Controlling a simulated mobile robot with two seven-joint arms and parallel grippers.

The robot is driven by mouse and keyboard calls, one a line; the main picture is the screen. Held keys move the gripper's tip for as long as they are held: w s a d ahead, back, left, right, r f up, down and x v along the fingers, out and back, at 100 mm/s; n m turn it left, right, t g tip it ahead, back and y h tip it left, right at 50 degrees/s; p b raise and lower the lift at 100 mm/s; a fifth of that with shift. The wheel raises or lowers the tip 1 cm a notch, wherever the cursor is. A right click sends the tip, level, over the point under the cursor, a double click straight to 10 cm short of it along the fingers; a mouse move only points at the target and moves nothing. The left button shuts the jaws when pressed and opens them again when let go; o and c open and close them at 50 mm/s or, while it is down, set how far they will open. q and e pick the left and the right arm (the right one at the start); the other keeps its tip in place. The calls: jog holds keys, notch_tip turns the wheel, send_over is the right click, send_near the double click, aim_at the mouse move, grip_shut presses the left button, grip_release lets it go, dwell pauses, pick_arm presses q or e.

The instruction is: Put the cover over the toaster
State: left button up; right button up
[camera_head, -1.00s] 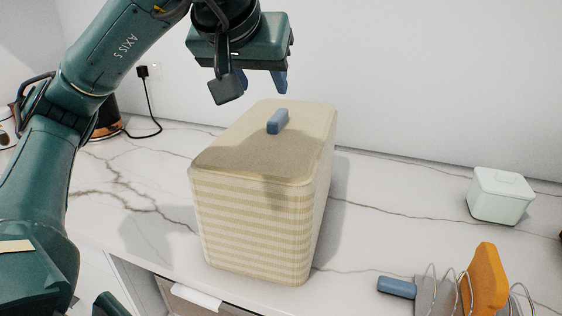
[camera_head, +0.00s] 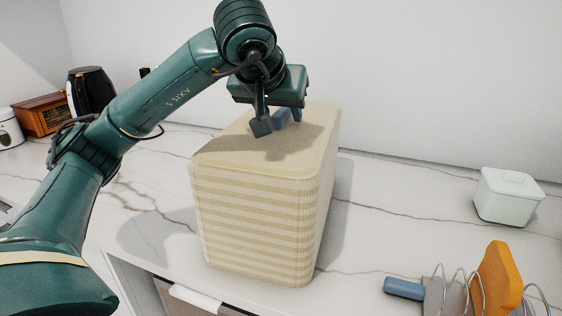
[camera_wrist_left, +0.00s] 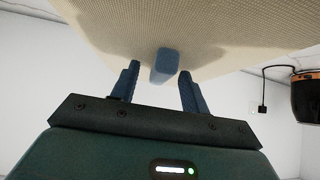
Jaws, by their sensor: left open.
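The cover (camera_head: 262,222) is a tall beige striped box shape standing upright on the marble counter. Its blue top handle (camera_wrist_left: 164,66) shows between my left gripper's fingers in the left wrist view. My left gripper (camera_head: 284,116) is just above the cover's top in the head view, where its fingers partly hide the handle. In the wrist view the left gripper (camera_wrist_left: 160,67) is open, with one finger on each side of the handle and a gap on both sides. I see no toaster; whether one is under the cover cannot be told. My right gripper is not in view.
A white lidded box (camera_head: 506,197) stands at the right. A wire rack (camera_head: 447,292) with an orange slab (camera_head: 497,278) and a blue-handled item (camera_head: 404,288) are at the front right. A black appliance (camera_head: 90,90) and a brown box (camera_head: 42,116) stand at the back left.

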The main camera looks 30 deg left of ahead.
pick_arm(q)
jog(key=shift+c, duration=0.5)
grip_shut()
